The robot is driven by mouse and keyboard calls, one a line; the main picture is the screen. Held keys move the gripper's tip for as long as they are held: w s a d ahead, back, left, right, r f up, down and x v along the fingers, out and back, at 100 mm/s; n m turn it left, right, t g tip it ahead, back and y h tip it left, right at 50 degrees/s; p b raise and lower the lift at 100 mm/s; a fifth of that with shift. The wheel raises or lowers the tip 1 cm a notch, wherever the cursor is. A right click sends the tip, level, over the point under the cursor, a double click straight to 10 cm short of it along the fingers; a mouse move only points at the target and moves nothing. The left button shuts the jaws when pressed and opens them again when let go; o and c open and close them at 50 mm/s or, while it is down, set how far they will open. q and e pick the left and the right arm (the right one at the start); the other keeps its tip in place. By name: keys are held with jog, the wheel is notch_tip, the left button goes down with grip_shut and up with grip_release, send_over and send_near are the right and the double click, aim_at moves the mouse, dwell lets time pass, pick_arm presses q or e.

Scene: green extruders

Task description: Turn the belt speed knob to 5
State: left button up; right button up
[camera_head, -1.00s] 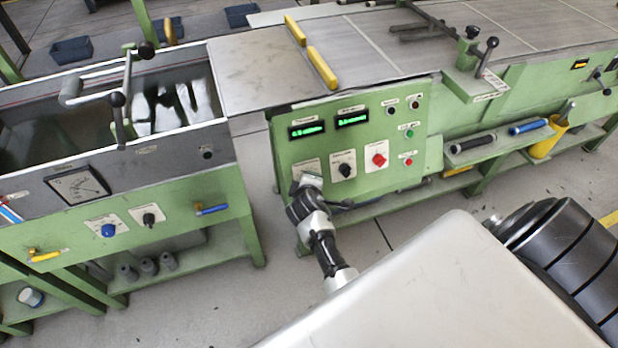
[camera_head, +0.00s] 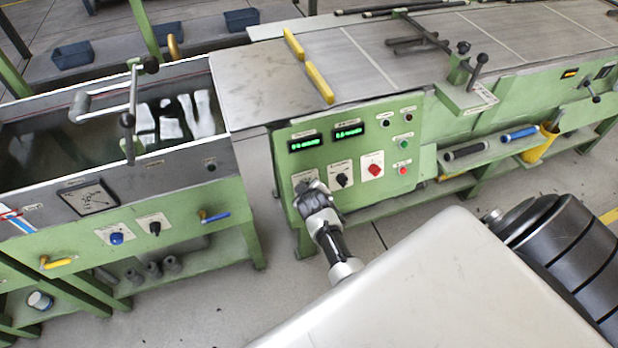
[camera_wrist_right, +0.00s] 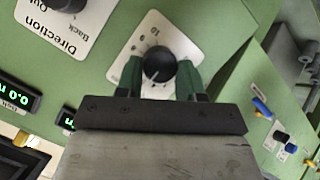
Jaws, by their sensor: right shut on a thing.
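The belt speed knob (camera_wrist_right: 158,66) is a round black knob on a white scale plate (camera_wrist_right: 155,38) in the right wrist view. A 10 shows on the plate; the other marks are too small to read. A pale pointer line on the knob points down and slightly left in that view. The two green fingers of my right gripper (camera_wrist_right: 159,80) stand on either side of the knob, shut on it. In the head view my right gripper (camera_head: 309,189) is at the lower left of the green control panel (camera_head: 400,160) and hides the knob. My left gripper is not in view.
Right of my gripper are a black selector knob (camera_head: 342,180) and a red knob (camera_head: 373,171). Two green displays (camera_head: 306,143) (camera_head: 349,132) sit above, too small to read. A water tank (camera_head: 150,115) stands left, with a gap between its front and the panel.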

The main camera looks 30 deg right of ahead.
jog(key=shift+s+f, duration=0.1)
jog(key=o, duration=0.9)
